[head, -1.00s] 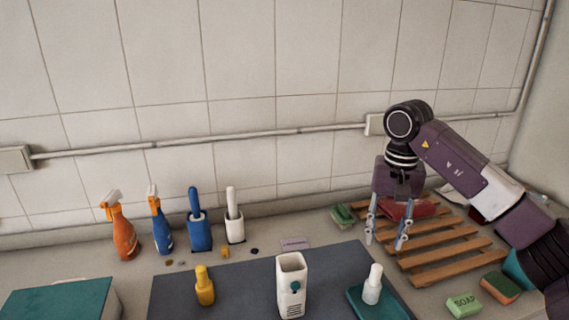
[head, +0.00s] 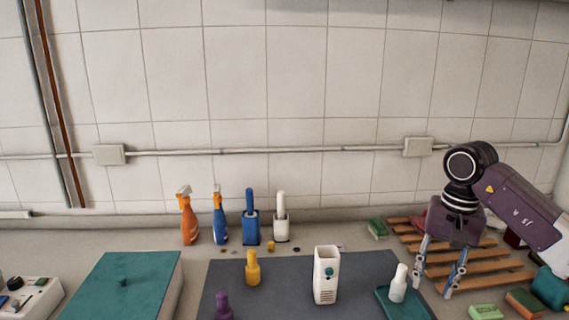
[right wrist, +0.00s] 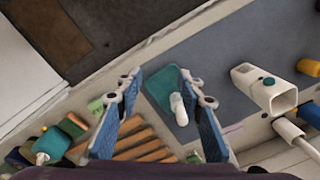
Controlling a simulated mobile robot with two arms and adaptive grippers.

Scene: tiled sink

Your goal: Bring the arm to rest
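My right gripper (head: 436,272) hangs fingers down at the right of the head view, over the near left part of the wooden slatted rack (head: 478,273). Its two fingers are apart with nothing between them. The right wrist view shows the same two blue finger pads (right wrist: 120,112) spread wide, with the rack (right wrist: 140,140) below. The right arm bends in from the right edge. My left gripper is not seen in either view.
A white holder (head: 326,280) and a teal tray (head: 383,296) with a white bottle (head: 399,284) stand on the dark mat (head: 290,300), left of my gripper. A teal-lidded box (head: 125,280) is at left. Spray bottles (head: 188,218) line the wall. Sponges (head: 523,303) lie at right.

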